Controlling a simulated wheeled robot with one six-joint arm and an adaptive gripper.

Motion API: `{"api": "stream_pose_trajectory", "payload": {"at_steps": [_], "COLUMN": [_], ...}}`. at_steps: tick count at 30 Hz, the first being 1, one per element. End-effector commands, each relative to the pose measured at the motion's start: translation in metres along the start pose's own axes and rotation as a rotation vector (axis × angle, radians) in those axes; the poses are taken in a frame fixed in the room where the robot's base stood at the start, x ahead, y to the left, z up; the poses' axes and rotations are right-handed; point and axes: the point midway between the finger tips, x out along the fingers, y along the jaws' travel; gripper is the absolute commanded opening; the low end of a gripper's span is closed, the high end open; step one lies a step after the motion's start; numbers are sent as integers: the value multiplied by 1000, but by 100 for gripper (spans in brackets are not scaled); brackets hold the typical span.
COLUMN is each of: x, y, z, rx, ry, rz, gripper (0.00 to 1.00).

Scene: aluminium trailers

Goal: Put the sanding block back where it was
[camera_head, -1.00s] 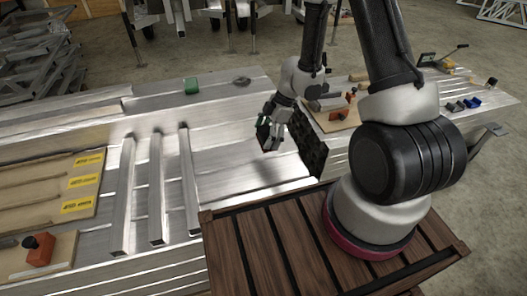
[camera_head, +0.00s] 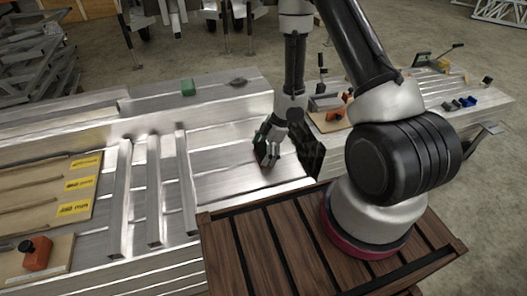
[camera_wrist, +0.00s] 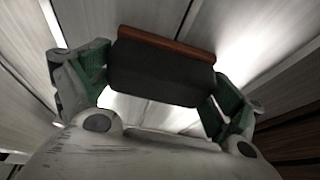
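The sanding block (camera_wrist: 158,72), a dark grey block with a reddish-brown edge, spans the space between my fingers in the wrist view. My gripper (camera_head: 265,151) has green inner pads and is closed on the block's two ends; it also shows in the wrist view (camera_wrist: 160,88). The block is small and partly hidden by the fingers there. I cannot tell whether it touches the deck.
Several metal bars (camera_head: 154,190) lie left of my gripper. A board with yellow labels (camera_head: 78,184) and a red-orange tool (camera_head: 37,252) lie farther left. A green block (camera_head: 188,87) sits at the back. A dark block-like fixture (camera_head: 306,147) stands close right.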

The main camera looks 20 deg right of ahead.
Motion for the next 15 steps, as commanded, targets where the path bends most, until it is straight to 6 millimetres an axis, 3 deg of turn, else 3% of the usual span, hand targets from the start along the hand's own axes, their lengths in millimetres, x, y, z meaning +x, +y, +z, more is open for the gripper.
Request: {"api": "stream_pose_trajectory", "payload": {"at_steps": [11, 15], "x": [-1, -13], "y": [0, 1], "z": [0, -1], "rx": [0, 0], "ry": [0, 1], "rz": [0, 2], "gripper": [100, 100]}}
